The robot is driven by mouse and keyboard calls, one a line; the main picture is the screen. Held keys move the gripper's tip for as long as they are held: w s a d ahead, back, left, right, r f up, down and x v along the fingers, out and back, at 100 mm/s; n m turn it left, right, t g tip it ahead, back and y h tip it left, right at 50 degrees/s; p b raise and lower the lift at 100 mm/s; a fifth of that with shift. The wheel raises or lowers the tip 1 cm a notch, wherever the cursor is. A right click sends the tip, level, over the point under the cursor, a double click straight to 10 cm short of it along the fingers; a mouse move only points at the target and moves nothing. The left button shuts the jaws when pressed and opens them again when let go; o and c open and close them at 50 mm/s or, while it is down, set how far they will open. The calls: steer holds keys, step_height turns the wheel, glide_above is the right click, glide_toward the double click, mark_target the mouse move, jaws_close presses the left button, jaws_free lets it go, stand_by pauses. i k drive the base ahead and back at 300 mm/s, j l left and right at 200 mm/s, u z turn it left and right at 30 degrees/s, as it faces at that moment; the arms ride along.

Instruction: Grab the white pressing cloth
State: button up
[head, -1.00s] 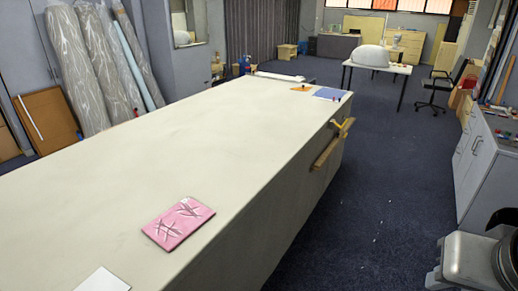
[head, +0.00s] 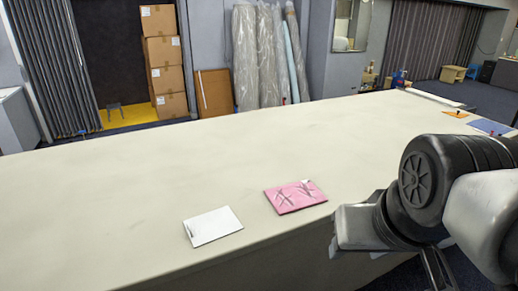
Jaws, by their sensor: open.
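The white pressing cloth (head: 213,226) is a small flat white rectangle lying on the long table near its front edge. It has a small dark mark at its left end, and nothing covers it. My arm comes in from the right, and its grey and black links are to the right of the cloth and well apart from it. My gripper's fingertips cannot be made out. Thin dark parts show below the arm at the bottom edge, but I cannot tell what they are.
A pink patterned folded cloth (head: 296,196) lies just right of the white one, near my arm. Orange (head: 456,114) and blue (head: 489,127) pieces lie at the far right. The pale table (head: 130,200) is clear to the left.

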mark_target(202, 229)
steer(key=u, duration=0.9)
steer(key=i+j, duration=0.2)
steer(key=i, duration=0.25)
steer(key=i+j, duration=0.2)
steer(key=i, duration=0.25)
